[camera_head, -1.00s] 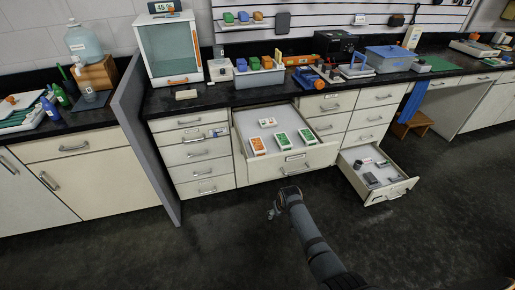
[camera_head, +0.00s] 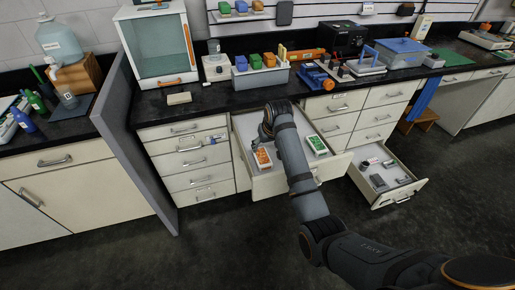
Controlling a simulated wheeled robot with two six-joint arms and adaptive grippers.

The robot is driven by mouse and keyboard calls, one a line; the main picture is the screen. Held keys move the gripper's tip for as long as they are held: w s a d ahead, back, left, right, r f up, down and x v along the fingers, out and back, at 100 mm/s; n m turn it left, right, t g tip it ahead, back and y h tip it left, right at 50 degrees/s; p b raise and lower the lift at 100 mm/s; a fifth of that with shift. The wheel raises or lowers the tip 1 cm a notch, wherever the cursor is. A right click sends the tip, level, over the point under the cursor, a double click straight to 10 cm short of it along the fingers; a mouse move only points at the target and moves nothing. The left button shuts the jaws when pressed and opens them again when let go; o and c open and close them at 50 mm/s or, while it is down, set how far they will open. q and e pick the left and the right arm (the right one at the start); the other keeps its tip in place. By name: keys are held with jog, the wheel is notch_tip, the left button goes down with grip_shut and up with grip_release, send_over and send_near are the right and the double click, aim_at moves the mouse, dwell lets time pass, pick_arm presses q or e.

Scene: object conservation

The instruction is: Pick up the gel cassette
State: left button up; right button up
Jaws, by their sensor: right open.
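An open drawer (camera_head: 268,188) in the middle of the bench holds small white boxes, one with an orange label (camera_head: 263,158) and one with a green label (camera_head: 317,146). I cannot tell which item is the gel cassette. My right gripper (camera_head: 256,143) is over the drawer, pointing down just above the orange-labelled box, open. Whether it touches that box is unclear. My right wrist and forearm hide the drawer's middle, where a second green-labelled box and a small white item stood before. My left gripper is not in view.
A lower drawer (camera_head: 419,188) stands open at the right with small grey items. The black counter above bears a glass-fronted cabinet (camera_head: 158,48), a grey rack of coloured items (camera_head: 262,78) and a blue box (camera_head: 405,56). A grey partition (camera_head: 137,140) stands left of the drawers.

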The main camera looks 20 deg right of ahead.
aim_at(262, 156)
jog(key=shift+x, duration=1.05)
jog(key=x, duration=0.2)
jog(key=shift+w+f, duration=0.15)
jog(key=shift+f, duration=0.1)
jog(key=shift+w+f, duration=0.15)
jog(key=shift+f, duration=0.6)
jog(key=x, duration=0.3)
jog(key=shift+f, duration=0.4)
jog(key=shift+w+f, duration=0.1)
jog(key=shift+w, duration=0.05)
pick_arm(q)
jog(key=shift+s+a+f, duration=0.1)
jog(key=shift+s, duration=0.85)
